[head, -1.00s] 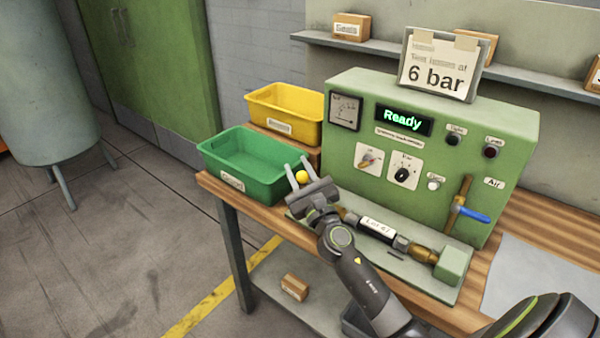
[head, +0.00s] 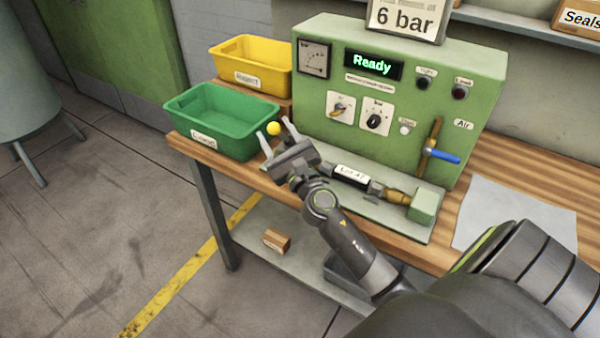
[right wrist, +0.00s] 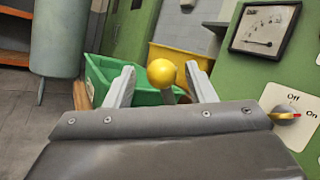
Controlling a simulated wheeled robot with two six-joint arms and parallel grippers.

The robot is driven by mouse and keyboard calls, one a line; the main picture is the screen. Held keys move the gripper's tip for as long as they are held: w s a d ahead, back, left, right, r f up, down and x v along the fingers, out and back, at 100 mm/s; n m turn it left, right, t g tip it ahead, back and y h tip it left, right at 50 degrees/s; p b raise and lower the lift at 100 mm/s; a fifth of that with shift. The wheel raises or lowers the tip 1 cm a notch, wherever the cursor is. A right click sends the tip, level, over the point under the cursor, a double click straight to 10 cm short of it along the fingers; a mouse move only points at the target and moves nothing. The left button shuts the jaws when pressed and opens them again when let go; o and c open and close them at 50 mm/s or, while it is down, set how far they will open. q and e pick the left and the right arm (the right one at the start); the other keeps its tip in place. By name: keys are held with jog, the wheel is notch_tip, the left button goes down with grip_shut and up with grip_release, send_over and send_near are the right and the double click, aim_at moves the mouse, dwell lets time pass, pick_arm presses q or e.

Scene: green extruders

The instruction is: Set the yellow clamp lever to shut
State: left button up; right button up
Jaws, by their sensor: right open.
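The yellow clamp lever shows as a round yellow knob (head: 273,129) at the left end of the green fixture plate, in front of the green machine. In the right wrist view the knob (right wrist: 162,73) sits on a short grey stem, between the two fingers. My right gripper (head: 274,130) is open, with a finger on each side of the knob and a visible gap to each. The lower part of the lever is hidden behind the gripper body. My left gripper is not in view.
A green bin (head: 222,107) stands just left of the gripper, with a yellow bin (head: 250,80) behind it. The machine's front panel (head: 390,154) rises behind the plate. A dark cylinder labelled Lot 47 (head: 352,172) lies on the plate. A blue-handled valve (head: 445,156) sticks out at right.

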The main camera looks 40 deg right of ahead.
jog(key=b+v, duration=0.4)
jog(key=v, duration=1)
